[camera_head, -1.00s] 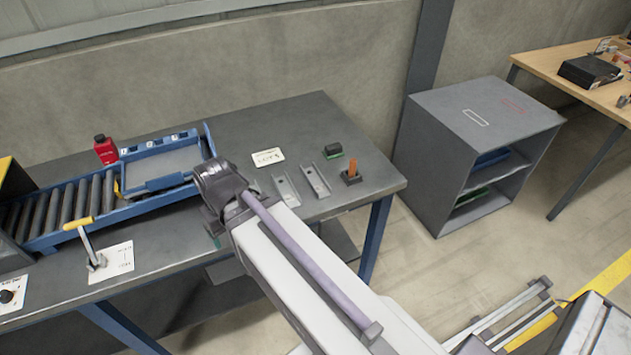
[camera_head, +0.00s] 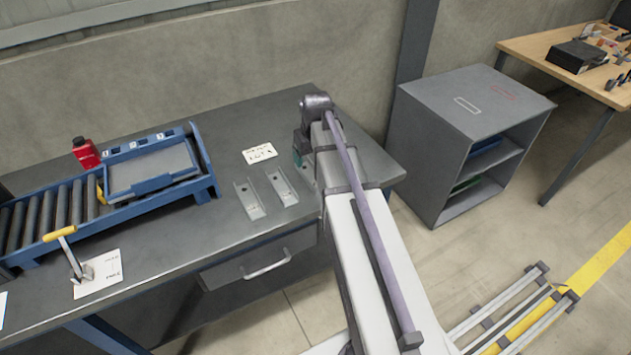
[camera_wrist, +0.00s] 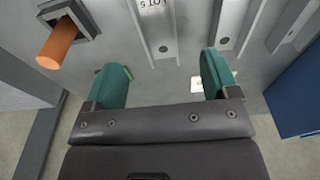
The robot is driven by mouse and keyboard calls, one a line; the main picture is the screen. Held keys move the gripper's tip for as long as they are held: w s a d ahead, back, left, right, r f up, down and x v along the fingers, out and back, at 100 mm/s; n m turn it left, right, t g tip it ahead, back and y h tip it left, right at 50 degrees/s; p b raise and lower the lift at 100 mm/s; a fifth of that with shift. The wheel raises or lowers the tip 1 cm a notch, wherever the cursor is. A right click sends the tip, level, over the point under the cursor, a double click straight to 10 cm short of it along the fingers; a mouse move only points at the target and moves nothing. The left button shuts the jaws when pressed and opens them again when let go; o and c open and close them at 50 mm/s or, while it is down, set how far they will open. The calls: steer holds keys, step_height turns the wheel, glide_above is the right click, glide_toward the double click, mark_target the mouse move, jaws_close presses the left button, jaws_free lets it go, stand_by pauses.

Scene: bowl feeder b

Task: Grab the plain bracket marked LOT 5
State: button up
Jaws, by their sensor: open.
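In the wrist view a metal channel bracket (camera_wrist: 164,34) with an upside-down label reading LOT 5 (camera_wrist: 152,6) runs in from the top edge. Its hole end points at the gap between the fingers. My gripper (camera_wrist: 163,76) is open and empty, its two green fingers apart, with no contact on the bracket visible. In the head view my gripper (camera_head: 298,158) is at the right part of the table, mostly hidden by my arm. The LOT 5 bracket is hidden there. Two other brackets show in the head view, one (camera_head: 250,200) left of the other (camera_head: 283,188).
An orange peg (camera_wrist: 60,42) in a dark base stands left of the LOT 5 bracket in the wrist view. A white card (camera_head: 260,153) lies behind the brackets. A blue roller conveyor with a tray (camera_head: 152,173) is at left. A grey shelf (camera_head: 470,105) stands right.

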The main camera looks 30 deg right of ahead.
mark_target(311, 177)
steer(key=f+b, duration=0.4)
steer(key=f, duration=0.1)
steer(key=w+f+b, duration=0.1)
steer(key=f+b, duration=0.1)
steer(key=f, duration=0.1)
steer(key=shift+d+f, duration=0.1)
steer(key=shift+d, duration=0.05)
steer(key=shift+r, duration=0.25)
steer(key=shift+c, duration=0.2)
steer(key=c, duration=1.1)
step_height(311, 177, up, 10)
steer(key=p, duration=1)
